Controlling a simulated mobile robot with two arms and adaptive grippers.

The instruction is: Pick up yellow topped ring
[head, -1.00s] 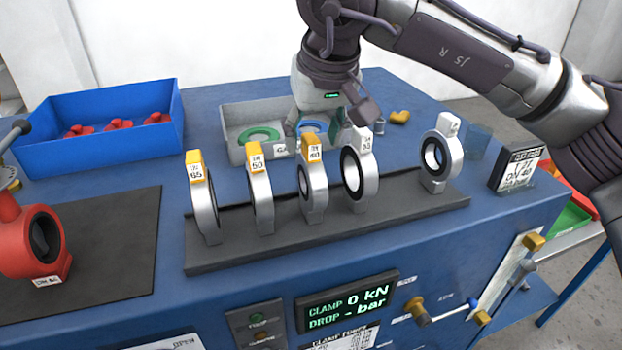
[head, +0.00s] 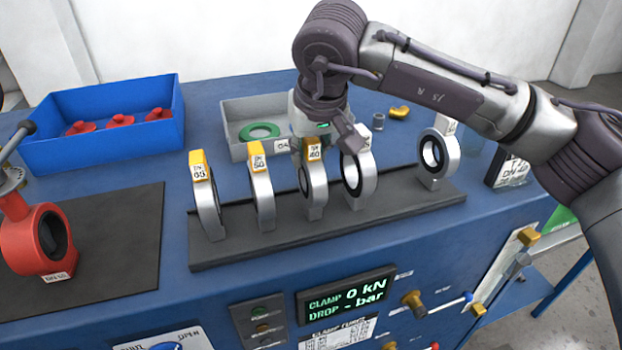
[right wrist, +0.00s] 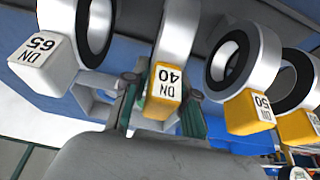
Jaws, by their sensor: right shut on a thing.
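The DN 40 ring (head: 312,190) is a silver ring with a yellow top block, standing upright in the middle of the row on the dark rack (head: 235,250). My right gripper (head: 314,138) is at its top, shut on it. In the right wrist view the yellow DN 40 block (right wrist: 166,88) sits between my fingers. The DN 50 ring (head: 260,195) and DN 65 ring (head: 208,205), both yellow-topped, stand to its left. Two white-topped rings (head: 366,175) (head: 449,160) stand to its right. My left gripper is not in view.
A grey tray (head: 232,110) with a green gasket (head: 259,131) lies behind the row. A blue bin (head: 100,155) with red parts is at the back left. A red valve (head: 28,240) stands on a dark mat at the left. The neighbouring rings are close.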

